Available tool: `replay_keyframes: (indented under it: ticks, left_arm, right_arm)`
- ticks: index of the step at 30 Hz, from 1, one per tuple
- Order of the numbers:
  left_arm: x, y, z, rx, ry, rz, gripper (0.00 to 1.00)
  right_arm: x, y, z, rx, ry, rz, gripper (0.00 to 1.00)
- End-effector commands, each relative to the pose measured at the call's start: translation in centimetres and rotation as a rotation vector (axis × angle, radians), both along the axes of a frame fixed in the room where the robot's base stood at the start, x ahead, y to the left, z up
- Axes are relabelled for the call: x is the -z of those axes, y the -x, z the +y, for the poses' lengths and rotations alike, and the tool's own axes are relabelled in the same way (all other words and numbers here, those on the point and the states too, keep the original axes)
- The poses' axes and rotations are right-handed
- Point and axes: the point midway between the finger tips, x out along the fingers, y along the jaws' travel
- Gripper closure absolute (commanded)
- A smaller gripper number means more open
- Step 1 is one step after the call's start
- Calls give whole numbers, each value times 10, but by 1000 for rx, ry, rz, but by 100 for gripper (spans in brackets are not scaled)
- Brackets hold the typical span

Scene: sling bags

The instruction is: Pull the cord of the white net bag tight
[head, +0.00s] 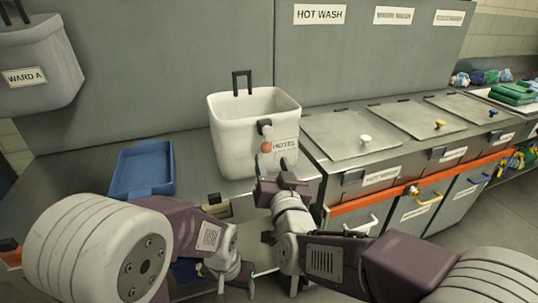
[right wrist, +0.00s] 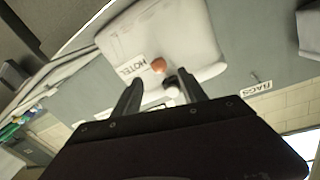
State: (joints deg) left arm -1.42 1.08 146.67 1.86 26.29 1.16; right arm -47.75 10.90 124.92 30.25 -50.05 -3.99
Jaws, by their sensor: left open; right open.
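A white open-topped bag (head: 228,140) with a HOTEL label (head: 285,145) stands on the counter. Its walls look smooth; I cannot make out netting. A black cord fitting (head: 265,127) and an orange-brown ball (head: 266,147) are on its front. My right gripper (head: 275,166) is open just in front of and below the ball. In the right wrist view the ball (right wrist: 158,65) shows between and beyond the open fingertips (right wrist: 160,77), with a small white and dark piece (right wrist: 171,89) nearer. My left gripper (head: 236,285) is open and low at the front, away from the bag.
A blue tray (head: 143,170) lies left of the bag. A grey WARD A bag (head: 38,65) hangs at the upper left. Lidded bins (head: 350,135) with an orange rail stand at the right. A grey panel (head: 160,70) rises behind the bag.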

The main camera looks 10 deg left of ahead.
Motion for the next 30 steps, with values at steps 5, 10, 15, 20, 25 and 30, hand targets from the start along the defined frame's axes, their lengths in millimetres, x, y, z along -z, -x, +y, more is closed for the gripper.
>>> replay_keyframes:
  ticks: [5,10,15,20,25,30]
  left_arm:
    - [3,0,0,0,0,0,37]
    - [3,0,0,0,0,0,37]
    - [3,0,0,0,0,0,37]
    - [3,0,0,0,0,0,37]
    - [3,0,0,0,0,0,37]
    - [3,0,0,0,0,0,37]
  right_arm:
    - [1,-34,15,1,0,0,50]
    - [1,-52,24,0,0,1,50]
    - [0,-55,25,0,0,1,50]
    - [0,-55,25,0,0,1,61]
    - [0,-54,25,0,0,1,100]
    - [0,-54,25,0,0,1,100]
